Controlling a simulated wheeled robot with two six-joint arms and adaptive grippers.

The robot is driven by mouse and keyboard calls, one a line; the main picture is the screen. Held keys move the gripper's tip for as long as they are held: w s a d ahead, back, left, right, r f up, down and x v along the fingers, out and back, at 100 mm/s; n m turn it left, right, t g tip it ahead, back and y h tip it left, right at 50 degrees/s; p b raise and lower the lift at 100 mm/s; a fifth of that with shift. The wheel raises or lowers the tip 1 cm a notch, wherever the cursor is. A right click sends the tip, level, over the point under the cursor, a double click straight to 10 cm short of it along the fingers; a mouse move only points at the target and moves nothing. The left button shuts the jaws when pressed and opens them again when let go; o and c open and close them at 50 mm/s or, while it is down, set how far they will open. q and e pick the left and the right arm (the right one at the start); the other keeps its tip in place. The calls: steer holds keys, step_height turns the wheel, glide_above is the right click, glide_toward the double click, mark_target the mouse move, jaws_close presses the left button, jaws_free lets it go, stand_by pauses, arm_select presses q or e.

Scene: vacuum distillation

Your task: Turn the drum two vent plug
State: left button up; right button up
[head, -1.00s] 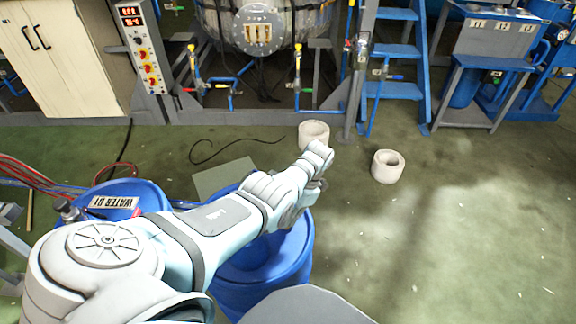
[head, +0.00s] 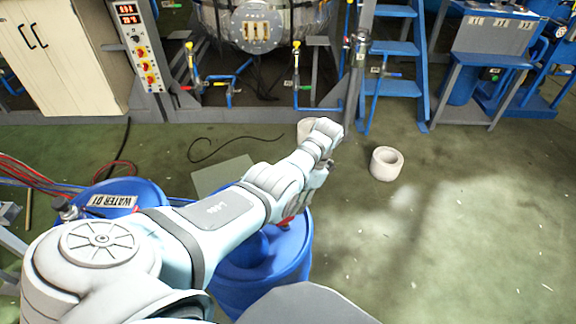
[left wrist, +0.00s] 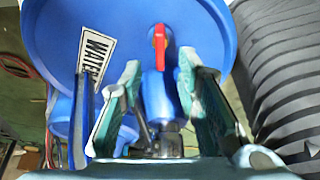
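Drum two is the blue drum (head: 262,285) beneath my left forearm in the head view. Its blue top (left wrist: 110,25) and a white label (left wrist: 96,52) reading WATE, cut off, show in the left wrist view. The vent plug (left wrist: 160,45) has a red handle standing on the drum top; a bit of red also shows under my arm in the head view. My left gripper (left wrist: 160,72) is open, its two fingers apart and empty, with the red handle just beyond and between the fingertips. In the head view the arm mostly hides this gripper. My right gripper is not in view.
Another blue drum (head: 140,190) labelled WATER 01 stands to the left. A frame with valves, a control panel (head: 139,45) and blue steps (head: 395,50) stand behind. The floor at right is clear.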

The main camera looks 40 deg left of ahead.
arm_select(q)
steer(key=v, duration=0.6)
steer(key=shift+r, duration=0.15)
steer(key=shift+w+r, duration=0.1)
steer(key=shift+w, duration=0.05)
